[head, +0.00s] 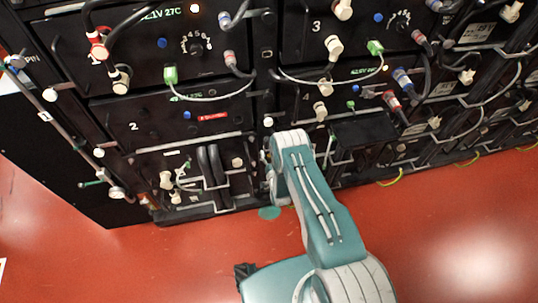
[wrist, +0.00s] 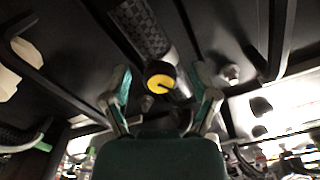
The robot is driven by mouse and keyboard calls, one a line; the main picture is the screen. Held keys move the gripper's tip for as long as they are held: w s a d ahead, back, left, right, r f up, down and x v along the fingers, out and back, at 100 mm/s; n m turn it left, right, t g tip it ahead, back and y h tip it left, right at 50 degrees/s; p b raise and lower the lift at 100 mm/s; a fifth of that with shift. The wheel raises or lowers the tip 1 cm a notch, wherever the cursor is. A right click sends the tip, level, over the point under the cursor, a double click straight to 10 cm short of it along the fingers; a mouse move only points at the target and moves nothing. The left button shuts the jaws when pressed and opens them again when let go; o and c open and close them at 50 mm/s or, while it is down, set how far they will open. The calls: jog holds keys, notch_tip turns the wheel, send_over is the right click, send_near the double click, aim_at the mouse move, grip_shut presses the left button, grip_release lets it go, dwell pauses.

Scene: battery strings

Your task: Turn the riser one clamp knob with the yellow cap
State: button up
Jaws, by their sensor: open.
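The yellow-capped knob (wrist: 161,76) shows in the wrist view as a round cap with a dark pointer mark, at the end of a pale cylindrical part. My gripper (wrist: 162,92) is open, with one teal and grey finger on each side of the knob. In the picture the cap sits between the fingertips; I see gaps on both sides, and cannot tell its exact depth. In the head view my gripper (head: 267,168) is at the lower front of the rack, mostly hidden by my arm. The yellow cap cannot be made out there.
The black rack (head: 150,140) holds several modules with cables, white knobs and green connectors. Thick black handles (head: 212,165) stand left of my gripper. In the wrist view, a black bar (wrist: 278,40) and a pale bolt (wrist: 232,73) are right of the knob. The red floor (head: 190,255) is clear in front.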

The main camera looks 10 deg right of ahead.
jog(key=s, duration=1.2)
jog(key=shift+w, duration=0.1)
jog(key=w+n, duration=0.4)
jog(key=w, duration=0.2)
jog(key=w+n, duration=0.5)
jog(key=w, duration=0.1)
grip_shut()
